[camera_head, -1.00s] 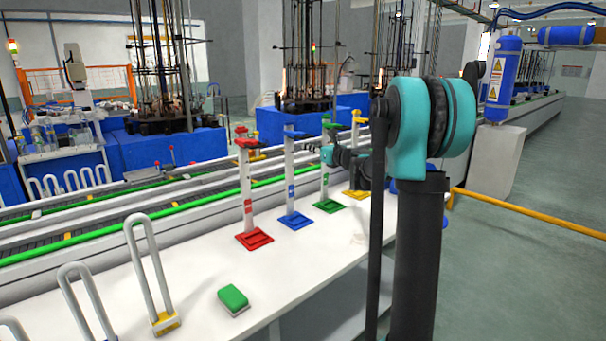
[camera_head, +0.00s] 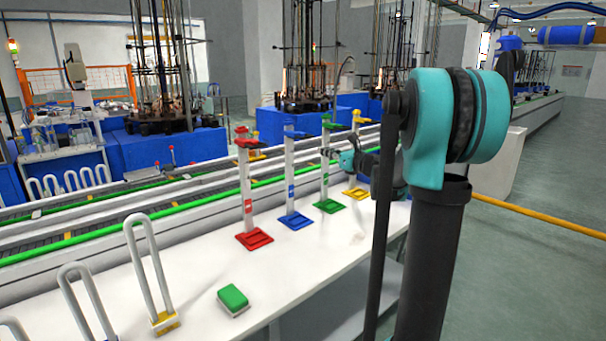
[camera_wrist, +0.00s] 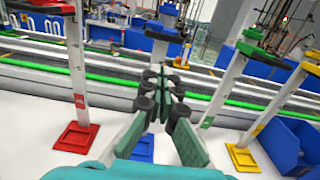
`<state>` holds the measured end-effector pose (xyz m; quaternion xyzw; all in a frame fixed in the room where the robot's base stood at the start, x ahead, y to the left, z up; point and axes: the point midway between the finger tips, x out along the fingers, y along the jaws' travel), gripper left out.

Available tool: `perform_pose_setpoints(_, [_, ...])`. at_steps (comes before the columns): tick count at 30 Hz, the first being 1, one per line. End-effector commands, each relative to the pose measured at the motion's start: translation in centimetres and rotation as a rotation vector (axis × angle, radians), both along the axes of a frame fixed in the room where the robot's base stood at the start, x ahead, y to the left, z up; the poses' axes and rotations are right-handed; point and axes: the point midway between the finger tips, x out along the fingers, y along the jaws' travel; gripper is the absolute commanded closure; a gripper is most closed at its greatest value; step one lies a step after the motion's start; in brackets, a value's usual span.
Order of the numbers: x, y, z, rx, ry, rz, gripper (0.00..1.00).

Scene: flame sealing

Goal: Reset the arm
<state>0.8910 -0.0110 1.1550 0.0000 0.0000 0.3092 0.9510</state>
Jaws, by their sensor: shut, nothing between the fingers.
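My arm's teal joint and dark column fill the right of the head view. My gripper (camera_wrist: 165,100) is shut and empty in the wrist view, its fingers in front of the blue stand (camera_wrist: 158,40), whose base is partly hidden. In the head view my gripper (camera_head: 332,155) shows small, near the upright of the green stand (camera_head: 326,175); I cannot tell the gap between them.
On the white table (camera_head: 190,290) stand a red stand (camera_head: 247,190), a blue stand, the green stand, a yellow stand (camera_head: 356,193), U-shaped white tubes (camera_head: 150,270) and a green block (camera_head: 233,297). A blue bin (camera_wrist: 290,148) lies right in the wrist view. A conveyor runs behind.

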Motion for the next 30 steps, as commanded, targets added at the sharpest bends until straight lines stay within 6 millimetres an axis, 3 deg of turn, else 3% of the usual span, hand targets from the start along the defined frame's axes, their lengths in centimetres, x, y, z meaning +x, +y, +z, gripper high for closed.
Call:
perform_pose_setpoints(6, [-1.2,-0.9,0.0,0.0,0.0,-0.001,1.0])
perform_pose_setpoints(14, [-1.3,-0.9,0.0,0.0,0.0,0.0,1.0])
perform_pose_setpoints(19, [-2.4,0.1,-1.1,-0.085,-0.016,0.02,1.0])
perform_pose_setpoints(23, [-6.3,2.9,-4.8,-0.367,-0.075,0.096,1.0])
perform_pose_setpoints(27, [-12.9,5.6,-11.1,-0.815,-0.187,0.262,1.0])
perform_pose_setpoints(30, [-18.1,6.3,-15.9,-1.127,-0.278,0.418,1.0])
